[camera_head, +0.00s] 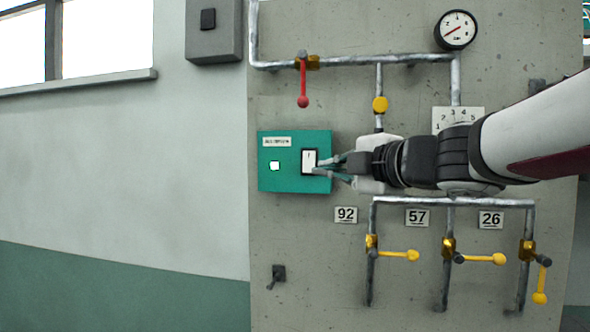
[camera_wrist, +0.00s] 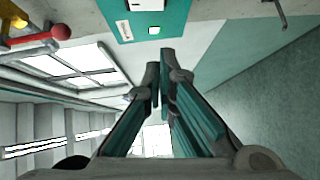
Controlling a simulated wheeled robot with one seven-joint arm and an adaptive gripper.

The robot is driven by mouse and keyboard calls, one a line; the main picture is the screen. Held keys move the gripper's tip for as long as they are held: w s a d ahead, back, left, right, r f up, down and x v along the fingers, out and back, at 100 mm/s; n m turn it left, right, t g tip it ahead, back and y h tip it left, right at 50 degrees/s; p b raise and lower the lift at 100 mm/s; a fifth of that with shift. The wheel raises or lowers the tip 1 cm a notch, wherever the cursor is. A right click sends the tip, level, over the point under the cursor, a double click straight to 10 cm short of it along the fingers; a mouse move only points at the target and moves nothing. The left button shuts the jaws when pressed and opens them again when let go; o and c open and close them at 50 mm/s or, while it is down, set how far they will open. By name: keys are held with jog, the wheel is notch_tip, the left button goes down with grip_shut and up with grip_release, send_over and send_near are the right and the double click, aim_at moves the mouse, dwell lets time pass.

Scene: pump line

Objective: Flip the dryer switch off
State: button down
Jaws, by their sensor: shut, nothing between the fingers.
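The dryer switch is a white rocker (camera_head: 309,161) in a dark frame on a teal box (camera_head: 290,183) on the grey wall panel. A small light (camera_head: 275,165) glows pale green-white to its left, under a label too small to read surely. In the wrist view the teal box (camera_wrist: 172,28) is at the top, with the white rocker (camera_wrist: 146,4) cut by the frame edge and the lit light (camera_wrist: 154,30) below it. My gripper (camera_head: 318,171) is shut and empty, its fingertips at the rocker's right edge; I cannot tell whether they touch. The fingers (camera_wrist: 162,62) also show in the wrist view.
A red-handled valve (camera_head: 303,88) is above the box, and a gauge (camera_head: 456,30) is at the upper right. Several yellow-handled valves (camera_head: 405,255) hang below my arm. A grey box (camera_head: 213,42) is at the upper left.

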aim_at(308, 170)
jog(key=x, duration=0.3)
jog(key=d+x, duration=0.1)
jog(key=x, duration=0.2)
jog(key=w+x, duration=0.1)
jog(key=x, duration=0.2)
jog(key=shift+w+d, duration=0.15)
jog(key=shift+w, duration=0.15)
jog(key=shift+w+d+f, duration=0.15)
jog(key=shift+w+f, duration=0.05)
jog(key=shift+w, duration=0.5)
